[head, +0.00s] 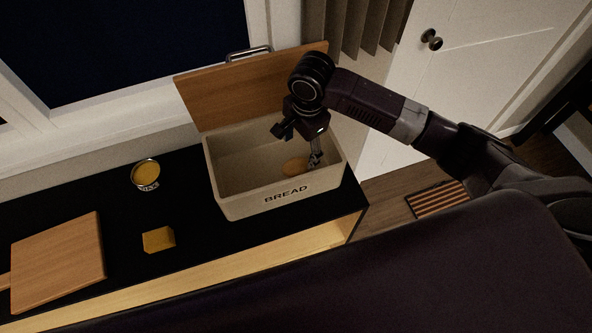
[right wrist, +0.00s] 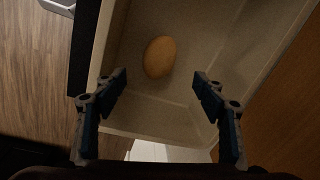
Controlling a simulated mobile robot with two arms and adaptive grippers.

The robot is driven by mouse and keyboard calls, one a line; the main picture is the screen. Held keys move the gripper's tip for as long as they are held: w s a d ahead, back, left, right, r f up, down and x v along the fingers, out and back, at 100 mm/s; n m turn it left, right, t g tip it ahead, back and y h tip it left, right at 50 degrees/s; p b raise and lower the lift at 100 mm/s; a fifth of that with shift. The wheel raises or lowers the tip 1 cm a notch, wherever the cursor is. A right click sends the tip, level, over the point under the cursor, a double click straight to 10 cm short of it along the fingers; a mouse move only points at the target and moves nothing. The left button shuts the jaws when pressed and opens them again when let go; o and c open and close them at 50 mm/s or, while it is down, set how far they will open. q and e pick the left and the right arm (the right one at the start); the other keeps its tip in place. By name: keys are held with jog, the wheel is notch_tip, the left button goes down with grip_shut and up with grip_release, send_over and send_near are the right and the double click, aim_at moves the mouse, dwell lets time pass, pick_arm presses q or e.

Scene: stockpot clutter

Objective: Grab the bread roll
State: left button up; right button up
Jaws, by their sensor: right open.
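The bread roll (head: 295,165) is a light brown oval lying on the floor of the open cream bread box (head: 243,206). In the right wrist view the roll (right wrist: 159,57) shows whole, beyond the gap between the fingertips and left of its middle. My right gripper (head: 315,158) points down into the right part of the bread box, close to the roll. In the right wrist view my right gripper (right wrist: 158,83) is open with nothing between its fingers. My left gripper is in neither view.
The wooden lid (head: 215,98) stands open at the back of the box. On the black counter (head: 115,205) are a round tin (head: 146,175), a yellow block (head: 158,240) and a wooden cutting board (head: 58,262). The counter ends just right of the box.

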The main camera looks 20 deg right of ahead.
aim_at(298, 163)
jog(key=shift+w+f+b, duration=0.1)
jog(key=shift+f+b, duration=0.35)
jog(key=shift+f, duration=0.95)
jog(key=f, duration=0.4)
jog(key=f+p, duration=0.1)
jog(key=f, duration=0.1)
jog(key=shift+w+a+f, duration=0.15)
jog(key=shift+w+f, duration=0.15)
jog(key=shift+w, duration=0.05)
jog(key=shift+c, duration=0.5)
jog(key=c, duration=1.1)
jog(key=shift+c, duration=0.2)
jog(key=shift+r, duration=0.15)
